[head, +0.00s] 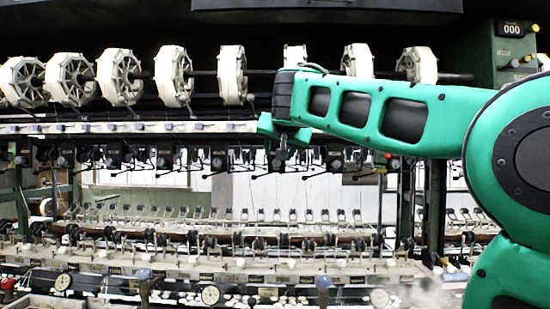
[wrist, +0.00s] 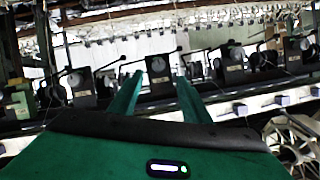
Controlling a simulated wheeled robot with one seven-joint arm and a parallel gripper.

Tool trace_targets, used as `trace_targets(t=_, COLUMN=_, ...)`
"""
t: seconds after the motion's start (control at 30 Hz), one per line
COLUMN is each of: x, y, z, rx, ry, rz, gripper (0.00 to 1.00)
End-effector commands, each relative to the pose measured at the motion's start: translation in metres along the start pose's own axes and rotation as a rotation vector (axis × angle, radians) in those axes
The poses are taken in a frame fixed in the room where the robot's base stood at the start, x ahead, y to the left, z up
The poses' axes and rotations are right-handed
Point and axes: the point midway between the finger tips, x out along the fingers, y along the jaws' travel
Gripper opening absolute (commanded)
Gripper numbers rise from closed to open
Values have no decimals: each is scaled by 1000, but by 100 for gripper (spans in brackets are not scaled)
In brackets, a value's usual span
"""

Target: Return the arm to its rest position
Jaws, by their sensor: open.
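My green arm reaches in from the right of the head view, its forearm roughly level in front of the reeling machine. My gripper shows in the wrist view (wrist: 157,78) as two green fingers standing apart with nothing between them. Beyond the fingers in the wrist view is a row of dark guide units (wrist: 158,74), which appear apart from the fingers.
A row of white-wound reels (head: 174,76) runs along the top of the machine. Below are dark guide units (head: 220,160) with thin levers, then the basin rail (head: 210,268) with gauges. A green control box (head: 505,50) stands upper right. A reel (wrist: 290,145) is close in the wrist view.

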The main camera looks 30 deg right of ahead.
Motion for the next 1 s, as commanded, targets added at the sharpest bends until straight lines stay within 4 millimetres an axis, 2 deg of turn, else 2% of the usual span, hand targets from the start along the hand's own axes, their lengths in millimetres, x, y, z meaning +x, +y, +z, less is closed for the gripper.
trace_targets(t=0.43, x=0, y=1, z=1, rx=-1, ry=-2, rz=2, gripper=44)
trace_targets(t=0.57, x=4, y=18, z=20, rx=-19, ry=-47, rz=26, gripper=44)
trace_targets(t=0.67, x=9, y=48, z=57, rx=-55, ry=-130, rz=65, gripper=44)
trace_targets(t=0.8, x=9, y=104, z=128, rx=-110, ry=-293, rz=131, gripper=44)
trace_targets(t=1.0, x=-13, y=180, z=234, rx=-167, ry=-540, rz=203, gripper=44)
